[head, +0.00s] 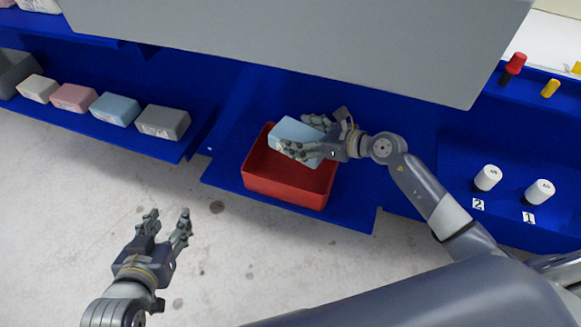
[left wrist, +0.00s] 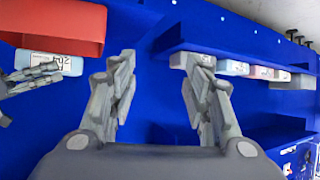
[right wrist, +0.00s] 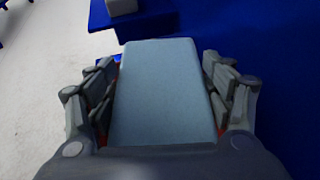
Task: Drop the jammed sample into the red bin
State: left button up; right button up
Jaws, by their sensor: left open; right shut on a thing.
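A light blue foam block (head: 292,132) is in my right gripper (head: 311,138), above the red bin (head: 292,189). The right wrist view shows the blue block (right wrist: 165,95) between both fingers of that gripper (right wrist: 163,92). The red bin sits on a blue shelf and also shows at the top left of the left wrist view (left wrist: 60,22). My left gripper (head: 168,220) is open and empty over the floor, left of and nearer than the bin. Its spread fingers show in the left wrist view (left wrist: 158,85). Part of the bin's inside is hidden by the block and right hand.
A row of blocks, white (head: 38,88), pink (head: 74,97), blue (head: 115,108) and grey (head: 163,122), lies on the left shelf. White cylinders (head: 488,177) stand at right by labels 1 and 2. A large grey panel (head: 300,40) overhangs the back. The floor at lower left is clear.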

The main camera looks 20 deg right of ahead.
jog(key=shift+f+b, duration=0.75)
jog(key=shift+f, duration=0.1)
jog(key=shift+f+b, duration=0.8)
jog(key=shift+f, duration=0.05)
pick_arm(q)
jog(key=w+d+r+t+h, duration=0.1)
jog(key=r+t, duration=0.3)
jog(key=r, duration=0.4)
jog(key=w+d+r+t+h, duration=0.2)
jog(key=r+t, duration=0.3)
jog(key=r, duration=0.3)
jog(key=shift+w, duration=0.15)
pick_arm(e)
jog(key=shift+f, duration=0.1)
jog(key=o, duration=0.9)
jog(key=v, duration=1.2)
